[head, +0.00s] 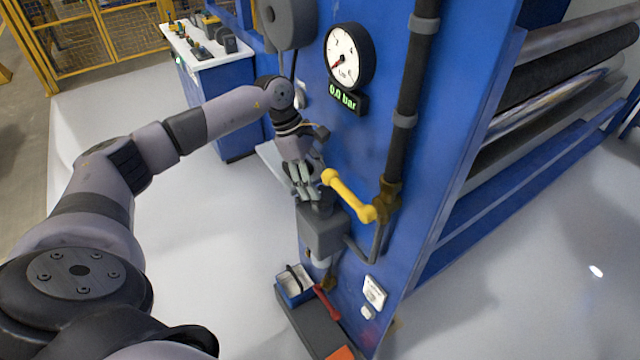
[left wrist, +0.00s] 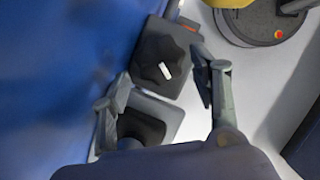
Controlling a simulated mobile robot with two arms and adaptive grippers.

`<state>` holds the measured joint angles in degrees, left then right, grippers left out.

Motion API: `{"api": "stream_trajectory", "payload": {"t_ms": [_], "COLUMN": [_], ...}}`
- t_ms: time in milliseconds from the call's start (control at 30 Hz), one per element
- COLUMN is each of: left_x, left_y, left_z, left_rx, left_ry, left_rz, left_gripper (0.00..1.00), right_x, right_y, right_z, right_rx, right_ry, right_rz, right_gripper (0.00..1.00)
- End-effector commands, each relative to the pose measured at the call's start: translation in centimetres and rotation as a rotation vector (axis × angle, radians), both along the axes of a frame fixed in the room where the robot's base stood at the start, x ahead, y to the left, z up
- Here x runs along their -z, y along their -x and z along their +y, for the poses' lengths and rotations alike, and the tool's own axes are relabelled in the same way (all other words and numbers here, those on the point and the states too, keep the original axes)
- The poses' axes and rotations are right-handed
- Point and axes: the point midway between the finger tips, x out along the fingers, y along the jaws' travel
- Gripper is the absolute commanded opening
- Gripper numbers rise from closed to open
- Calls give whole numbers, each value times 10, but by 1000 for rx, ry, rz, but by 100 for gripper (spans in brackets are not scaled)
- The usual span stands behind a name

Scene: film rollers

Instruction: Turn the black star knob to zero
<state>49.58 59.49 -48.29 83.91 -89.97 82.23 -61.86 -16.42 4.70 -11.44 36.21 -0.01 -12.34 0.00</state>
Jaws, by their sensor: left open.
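The black star knob (left wrist: 160,58) shows in the left wrist view with a white mark on its top, which lies slanted in the picture. In the head view the knob (head: 318,207) is partly hidden by my gripper, on top of a grey box on the blue machine's side. My left gripper (head: 307,190) points down just above it. In the left wrist view my left gripper (left wrist: 158,95) has its fingers spread and nothing between the tips; I cannot tell if they touch the knob. The round gauge (head: 348,56) has a red needle, and the display (head: 348,98) reads 0.0 bar.
A yellow lever (head: 348,194) on a dark vertical pipe (head: 408,110) stands close right of my gripper. Below are a small blue bin (head: 294,284) and a red-handled tool (head: 326,302). A control desk (head: 205,55) stands behind. The floor left of the machine is clear.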

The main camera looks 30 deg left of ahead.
Motion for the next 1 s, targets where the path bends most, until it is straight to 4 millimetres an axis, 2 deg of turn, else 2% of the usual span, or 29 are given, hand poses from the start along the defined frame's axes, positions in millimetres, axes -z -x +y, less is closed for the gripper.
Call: {"api": "stream_trajectory", "payload": {"t_ms": [233,400,600,1000], "left_x": [27,32,32,31], "left_y": [-2,-3,-3,-3], "left_z": [-11,-13,-13,-13], "left_rx": [-1,-1,-1,-1], "left_ry": [0,1,0,0], "left_rz": [1,0,0,-1], "left_gripper": [56,56,55,28], "right_x": [-8,-8,-8,-8], "right_y": [11,26,26,17], "right_z": [-1,-1,-1,2], "right_rx": [0,0,0,1], "right_ry": [2,4,3,-1], "right_rz": [19,40,41,27], "right_gripper": [40,40,40,40]}}
